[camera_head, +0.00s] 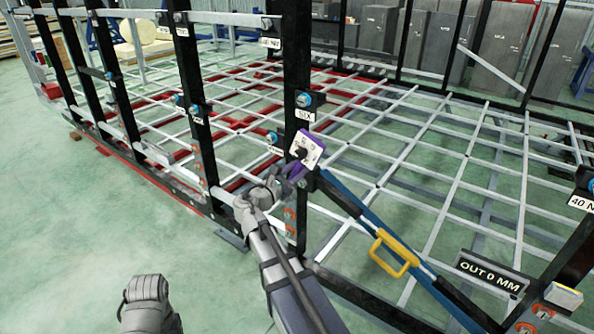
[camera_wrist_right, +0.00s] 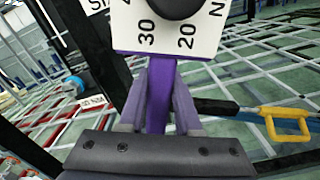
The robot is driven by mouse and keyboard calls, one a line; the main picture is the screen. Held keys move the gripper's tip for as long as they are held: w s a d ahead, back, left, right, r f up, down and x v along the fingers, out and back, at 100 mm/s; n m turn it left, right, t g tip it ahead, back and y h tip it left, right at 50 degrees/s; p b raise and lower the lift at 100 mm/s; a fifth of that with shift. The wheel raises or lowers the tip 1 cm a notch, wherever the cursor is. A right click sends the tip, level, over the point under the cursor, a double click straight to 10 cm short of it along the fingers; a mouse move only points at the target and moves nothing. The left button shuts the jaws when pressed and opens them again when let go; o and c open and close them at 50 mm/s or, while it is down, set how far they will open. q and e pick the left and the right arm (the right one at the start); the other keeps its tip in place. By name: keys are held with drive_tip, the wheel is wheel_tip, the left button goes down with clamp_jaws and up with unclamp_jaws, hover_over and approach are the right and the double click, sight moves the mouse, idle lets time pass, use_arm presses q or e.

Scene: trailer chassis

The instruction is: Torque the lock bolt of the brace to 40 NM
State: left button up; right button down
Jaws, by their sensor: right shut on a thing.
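My right gripper (camera_head: 285,185) is shut on the purple handle (camera_wrist_right: 160,95) of a dial tool in front of a black post. Its white dial plate (camera_head: 308,148) has a black knob; the wrist view shows the numbers 30 and 20 on the plate (camera_wrist_right: 146,25). A blue and black brace (camera_head: 350,205) with a yellow handle (camera_head: 392,255) slants down to the right from that post; the yellow handle also shows in the wrist view (camera_wrist_right: 285,124). I cannot make out which bolt is its lock bolt. A "40 NM" label (camera_head: 582,203) is on the right post.
Black posts with blue bolts line the chassis; one blue bolt (camera_head: 304,99) sits above the label "SIX" (camera_head: 306,115). A sign "OUT 0 MM" (camera_head: 490,272) stands at lower right. Orange bolts (camera_head: 290,214) are low on the post. Green floor (camera_head: 60,220) is open at left.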

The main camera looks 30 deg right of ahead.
drive_tip(key=shift+x, duration=3.3)
drive_tip(key=shift+s, duration=0.1)
drive_tip(key=c, duration=1.1)
unclamp_jaws()
clamp_jaws()
